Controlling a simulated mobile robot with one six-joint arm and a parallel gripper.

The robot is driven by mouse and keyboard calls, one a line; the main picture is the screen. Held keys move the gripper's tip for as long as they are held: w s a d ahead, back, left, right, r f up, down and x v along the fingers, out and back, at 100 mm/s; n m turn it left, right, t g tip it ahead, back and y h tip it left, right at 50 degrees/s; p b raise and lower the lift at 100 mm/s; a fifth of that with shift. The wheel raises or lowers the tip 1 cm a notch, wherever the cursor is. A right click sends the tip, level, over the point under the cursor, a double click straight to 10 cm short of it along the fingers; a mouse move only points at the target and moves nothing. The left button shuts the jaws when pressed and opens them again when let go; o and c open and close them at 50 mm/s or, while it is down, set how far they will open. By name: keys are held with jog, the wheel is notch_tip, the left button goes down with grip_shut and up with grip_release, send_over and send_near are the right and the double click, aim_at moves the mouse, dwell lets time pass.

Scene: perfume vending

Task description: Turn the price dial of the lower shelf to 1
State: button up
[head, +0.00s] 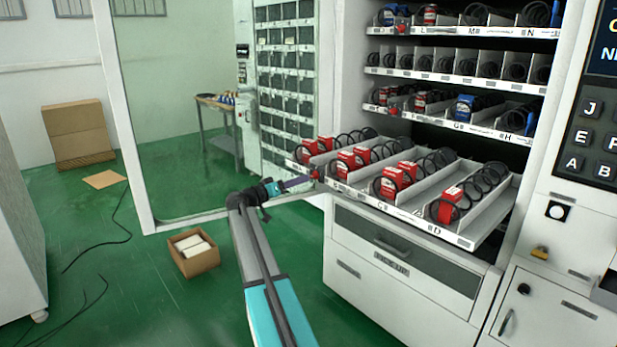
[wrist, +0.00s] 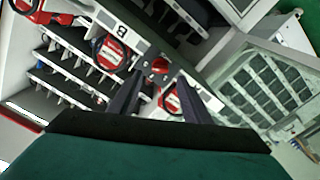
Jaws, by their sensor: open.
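The lower shelf (head: 455,238) is pulled out of the vending machine and holds several red boxes in wire coils. Its price dial (head: 316,174) is a small red knob on the front edge, near the left end. In the wrist view the red dial (wrist: 160,65) shows just beyond and between my fingertips, below the letter B label. My gripper (head: 304,180) is open and points at the dial from the left; its fingers also show in the wrist view (wrist: 161,78). I cannot tell whether the fingers touch the dial. The dial's number is too small to read.
Upper shelves (head: 455,75) have more red knobs and items. The open glass door (head: 180,110) stands to the left of the shelf. The pick-up drawer (head: 400,262) is below. A cardboard box (head: 194,262) sits on the green floor, which is otherwise mostly clear.

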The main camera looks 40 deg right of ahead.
aim_at(313, 176)
jog(key=shift+s+d+p, duration=0.2)
jog(key=shift+d+p, duration=0.2)
jog(key=shift+d, duration=2.3)
jog(key=shift+c, duration=0.2)
jog(key=c, duration=1)
